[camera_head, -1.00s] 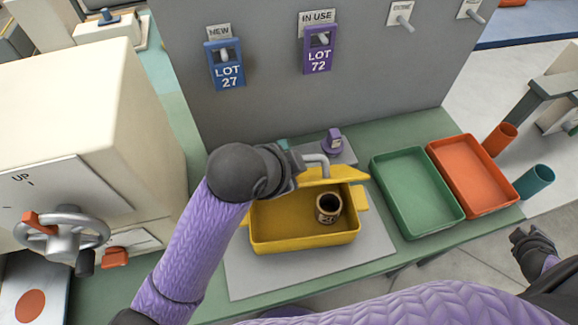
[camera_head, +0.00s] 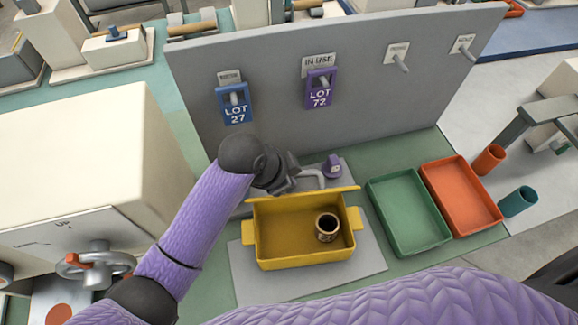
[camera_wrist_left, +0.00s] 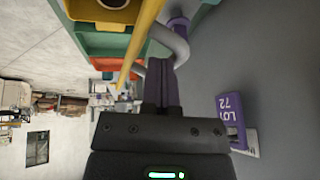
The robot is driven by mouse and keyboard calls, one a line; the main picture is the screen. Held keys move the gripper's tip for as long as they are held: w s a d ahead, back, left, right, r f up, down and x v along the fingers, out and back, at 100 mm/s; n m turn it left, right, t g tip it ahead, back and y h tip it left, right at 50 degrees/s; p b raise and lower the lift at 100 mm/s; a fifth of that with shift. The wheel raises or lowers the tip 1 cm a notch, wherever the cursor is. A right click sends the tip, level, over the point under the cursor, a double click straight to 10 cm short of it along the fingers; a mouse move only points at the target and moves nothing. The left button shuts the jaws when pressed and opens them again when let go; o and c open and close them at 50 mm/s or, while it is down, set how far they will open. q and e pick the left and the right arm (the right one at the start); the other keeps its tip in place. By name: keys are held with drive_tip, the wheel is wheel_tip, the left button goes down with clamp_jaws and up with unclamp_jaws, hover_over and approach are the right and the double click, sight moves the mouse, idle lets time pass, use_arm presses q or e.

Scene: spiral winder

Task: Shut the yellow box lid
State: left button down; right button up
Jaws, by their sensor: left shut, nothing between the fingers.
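The yellow box (camera_head: 275,258) stands open on a grey mat, and a dark cup (camera_head: 326,228) is inside it. Its yellow lid (camera_head: 335,192) shows as a thin strip raised along the back edge. My left gripper (camera_head: 292,178) is shut and empty, behind the lid's left part. In the left wrist view, the closed fingers (camera_wrist_left: 161,85) lie beside the lid's yellow edge (camera_wrist_left: 139,45) and near a grey bent pipe (camera_wrist_left: 172,42). I cannot tell if they touch the lid. My right gripper is not in view.
A green tray (camera_head: 408,250) and an orange tray (camera_head: 490,228) sit right of the box. A grey panel (camera_head: 280,110) with hanging lot tags rises behind. A cream machine (camera_head: 80,150) stands at left. A small purple part (camera_head: 332,165) is behind the lid.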

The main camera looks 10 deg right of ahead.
use_arm(q)
drive_tip(key=shift+w+d+r+g, duration=0.1)
drive_tip(key=shift+w+r+g, duration=0.15)
drive_tip(key=shift+w, duration=0.5)
drive_tip(key=shift+w+f, duration=0.1)
drive_tip(key=shift+w, duration=0.15)
drive_tip(key=shift+s+r, duration=0.15)
drive_tip(key=shift+r, duration=0.15)
drive_tip(key=p+v, duration=0.2)
drive_tip(key=v, duration=0.7)
drive_tip(key=shift+r, duration=0.15)
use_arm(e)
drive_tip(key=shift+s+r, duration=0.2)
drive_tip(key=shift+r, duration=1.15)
